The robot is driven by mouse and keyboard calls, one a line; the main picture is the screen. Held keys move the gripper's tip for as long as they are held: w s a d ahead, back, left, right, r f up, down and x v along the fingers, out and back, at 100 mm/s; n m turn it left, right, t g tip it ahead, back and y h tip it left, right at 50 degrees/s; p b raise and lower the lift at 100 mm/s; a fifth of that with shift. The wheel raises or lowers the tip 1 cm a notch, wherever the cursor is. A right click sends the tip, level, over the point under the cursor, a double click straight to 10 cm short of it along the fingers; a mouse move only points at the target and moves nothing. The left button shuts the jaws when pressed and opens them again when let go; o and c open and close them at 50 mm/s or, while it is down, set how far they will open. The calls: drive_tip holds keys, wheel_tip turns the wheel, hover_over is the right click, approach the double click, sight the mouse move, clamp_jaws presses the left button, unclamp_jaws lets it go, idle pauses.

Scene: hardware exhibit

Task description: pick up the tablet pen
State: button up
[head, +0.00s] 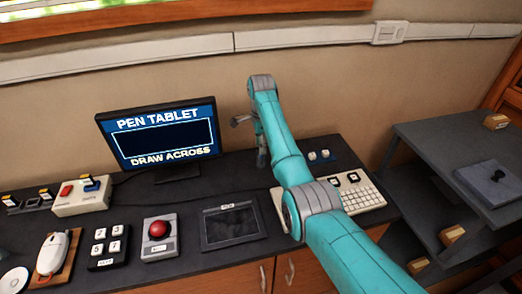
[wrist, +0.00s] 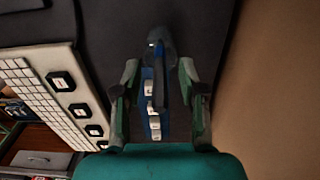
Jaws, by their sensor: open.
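The pen tablet (head: 233,226) lies flat on the dark desk, left of my arm, with a dark drawing area. I cannot clearly pick out the tablet pen in either view. In the wrist view, a dark rounded shape (wrist: 160,42) with a small pale spot lies ahead of the fingers; I cannot tell what it is. My gripper (wrist: 158,80) is open, its two green-grey fingers apart. A blue strip with white knobs (wrist: 153,112) shows in the gap between them. In the head view, my gripper (head: 262,157) points down at the back of the desk, right of the monitor.
The monitor (head: 160,136) reads "PEN TABLET, DRAW ACROSS". A white keyboard (head: 362,194) lies partly behind my arm; a small knobbed panel (head: 328,164) is behind it. A red trackball (head: 159,229) and number keys (head: 108,246) stand left. The wall closes the back. A separate grey table (head: 430,140) stands right.

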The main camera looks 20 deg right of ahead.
drive_tip(key=shift+f, duration=0.45)
clamp_jaws()
